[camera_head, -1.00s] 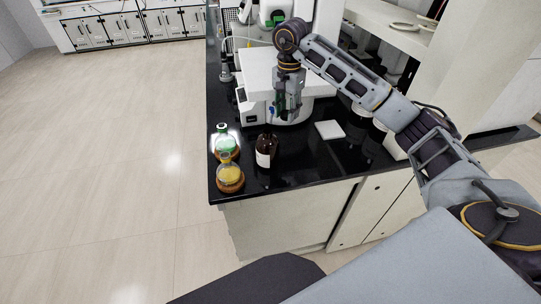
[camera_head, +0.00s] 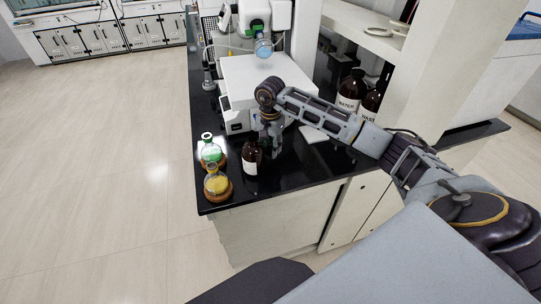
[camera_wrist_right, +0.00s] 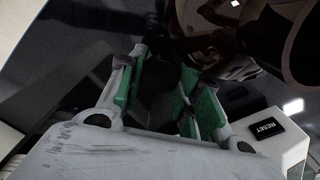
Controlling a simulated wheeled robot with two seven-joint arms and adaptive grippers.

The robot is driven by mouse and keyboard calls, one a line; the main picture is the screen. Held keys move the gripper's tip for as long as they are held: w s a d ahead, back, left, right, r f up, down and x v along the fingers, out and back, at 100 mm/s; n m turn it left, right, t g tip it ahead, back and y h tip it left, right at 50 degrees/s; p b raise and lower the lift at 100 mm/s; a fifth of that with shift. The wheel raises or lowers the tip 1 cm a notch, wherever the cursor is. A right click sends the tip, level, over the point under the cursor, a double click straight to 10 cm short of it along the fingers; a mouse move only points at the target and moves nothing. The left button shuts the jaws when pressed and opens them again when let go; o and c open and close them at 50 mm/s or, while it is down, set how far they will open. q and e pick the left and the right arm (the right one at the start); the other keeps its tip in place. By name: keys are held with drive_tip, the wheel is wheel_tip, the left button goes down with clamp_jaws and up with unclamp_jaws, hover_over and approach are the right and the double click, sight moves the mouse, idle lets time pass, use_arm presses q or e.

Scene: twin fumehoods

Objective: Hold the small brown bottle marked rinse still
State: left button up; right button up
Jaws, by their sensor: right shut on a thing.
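The small brown bottle (camera_head: 250,166) with a white label stands upright near the front left of the black worktop; its label is too small to read. My right gripper (camera_head: 268,146) is at its upper part, on its right side in the head view. In the right wrist view my right gripper (camera_wrist_right: 160,105) has its green pads on either side of a dark, poorly lit thing (camera_wrist_right: 160,82), which I take for the bottle's top. The fingers are shut on it. My left gripper is not in view.
A flask with green (camera_head: 211,151) and a flask with yellow (camera_head: 216,183) stand just left of the bottle. A white instrument (camera_head: 262,80) is behind. Large brown bottles marked WATER (camera_head: 348,98) and apparently WASTE (camera_head: 370,102) stand at the right. The worktop's front edge is close.

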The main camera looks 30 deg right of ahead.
sight(271, 162)
drive_tip(key=shift+f, duration=0.45)
drive_tip(key=shift+f, duration=0.1)
drive_tip(key=shift+f+p, duration=0.3)
drive_tip(key=shift+f, duration=1.55)
drive_tip(key=shift+f, duration=0.2)
drive_tip(key=o, duration=1.1)
drive_tip(key=shift+r, duration=0.15)
